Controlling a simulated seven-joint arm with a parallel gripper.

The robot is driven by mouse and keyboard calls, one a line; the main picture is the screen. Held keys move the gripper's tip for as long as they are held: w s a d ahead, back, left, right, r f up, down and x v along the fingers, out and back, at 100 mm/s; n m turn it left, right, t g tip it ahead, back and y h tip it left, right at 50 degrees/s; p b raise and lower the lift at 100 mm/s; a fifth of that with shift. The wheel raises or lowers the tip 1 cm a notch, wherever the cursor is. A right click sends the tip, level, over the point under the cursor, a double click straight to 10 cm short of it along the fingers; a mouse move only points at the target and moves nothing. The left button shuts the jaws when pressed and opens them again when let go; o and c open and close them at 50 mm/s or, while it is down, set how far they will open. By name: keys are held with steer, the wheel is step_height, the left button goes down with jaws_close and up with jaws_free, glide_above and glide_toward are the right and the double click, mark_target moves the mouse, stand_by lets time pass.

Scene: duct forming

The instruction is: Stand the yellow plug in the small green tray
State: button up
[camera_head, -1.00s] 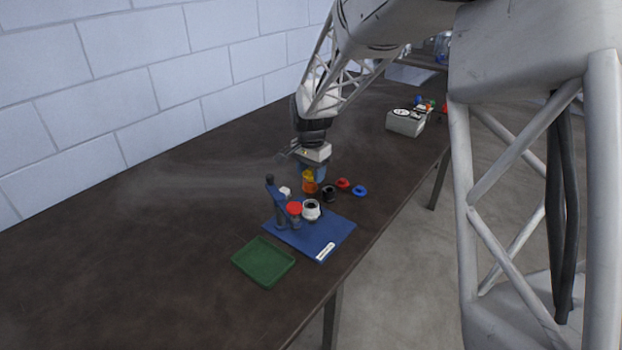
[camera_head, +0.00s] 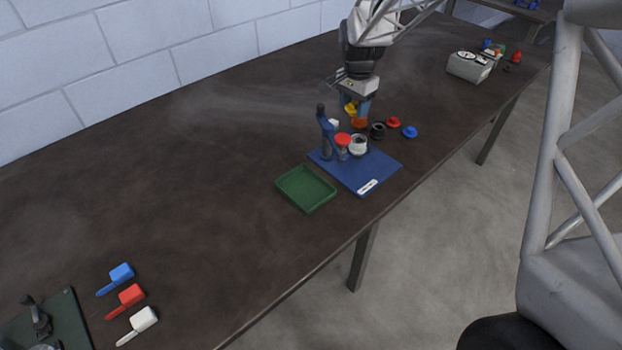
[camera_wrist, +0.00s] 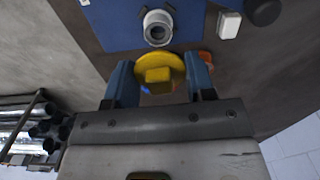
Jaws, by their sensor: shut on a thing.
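The yellow plug (camera_head: 350,108) is between the blue fingers of my gripper (camera_head: 357,107), which is shut on it. In the wrist view the plug (camera_wrist: 160,73) shows as a round disc with a square block in its middle, between the two fingertips (camera_wrist: 161,82). It is just above or beside an orange part (camera_head: 359,124); I cannot tell whether they touch. The small green tray (camera_head: 305,189) lies empty on the table, in front and to the left of my gripper in the head view.
A blue mat (camera_head: 382,171) beside the tray carries a blue upright stand (camera_head: 326,138), a red-topped part (camera_head: 342,140) and a white ring (camera_head: 358,146). A black ring (camera_head: 377,131), red cap (camera_head: 393,122) and blue cap (camera_head: 410,132) lie behind.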

steer(key=s+a+r, duration=0.2)
steer(key=s+a, duration=0.6)
steer(key=s, duration=0.5)
steer(key=s+f, duration=0.4)
steer(key=s, duration=0.1)
steer(key=s+d+f, duration=0.1)
steer(key=s+f, duration=0.3)
steer(key=s, duration=0.2)
steer(key=s+d+f, duration=0.1)
steer(key=s+f, duration=0.3)
steer(key=s, duration=0.1)
steer(key=shift+s+f, duration=0.15)
steer(key=shift+s, duration=0.1)
glide_above(305, 190)
steer(key=shift+f, duration=0.75)
steer(key=shift+f, duration=1.75)
